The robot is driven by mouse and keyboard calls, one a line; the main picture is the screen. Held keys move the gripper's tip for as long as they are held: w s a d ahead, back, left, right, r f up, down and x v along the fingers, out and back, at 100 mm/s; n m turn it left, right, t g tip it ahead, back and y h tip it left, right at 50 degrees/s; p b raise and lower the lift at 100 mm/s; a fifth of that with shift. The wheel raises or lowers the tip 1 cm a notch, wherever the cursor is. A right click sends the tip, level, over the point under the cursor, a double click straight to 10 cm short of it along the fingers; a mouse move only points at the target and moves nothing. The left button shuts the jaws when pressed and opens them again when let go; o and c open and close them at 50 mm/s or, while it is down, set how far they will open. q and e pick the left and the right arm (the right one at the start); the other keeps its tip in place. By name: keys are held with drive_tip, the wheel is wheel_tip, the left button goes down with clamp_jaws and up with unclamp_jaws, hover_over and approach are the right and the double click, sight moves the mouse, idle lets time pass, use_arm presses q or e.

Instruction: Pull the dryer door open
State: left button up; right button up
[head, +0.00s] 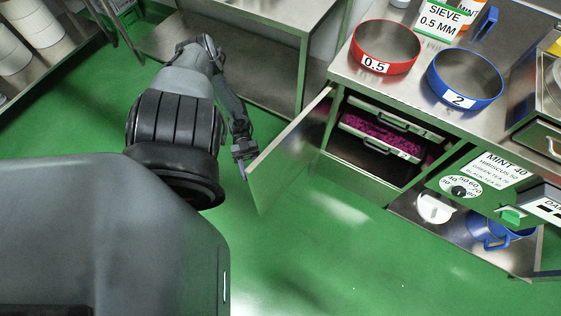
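The dryer door (290,150) is a flat metal panel that stands open, swung out to the left of the dryer cabinet. Inside the dryer (336,168) are trays with handles, one (381,139) holding purple-pink material. My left gripper (244,167) is at the door's free outer edge, pointing down, with its fingers by that edge. I cannot tell whether the fingers are closed on the door or its handle, or only beside it. My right gripper is not in view.
A red sieve (386,67) and a blue sieve (465,101) stand on the metal counter above the dryer. A control panel with a dial (459,191) is at right. A metal table (222,72) stands behind my arm. Green floor before the door is clear.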

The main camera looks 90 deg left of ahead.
use_arm(q)
drive_tip(key=b+v, duration=0.1)
drive_tip(key=v, duration=0.7)
drive_tip(key=shift+a, duration=0.3)
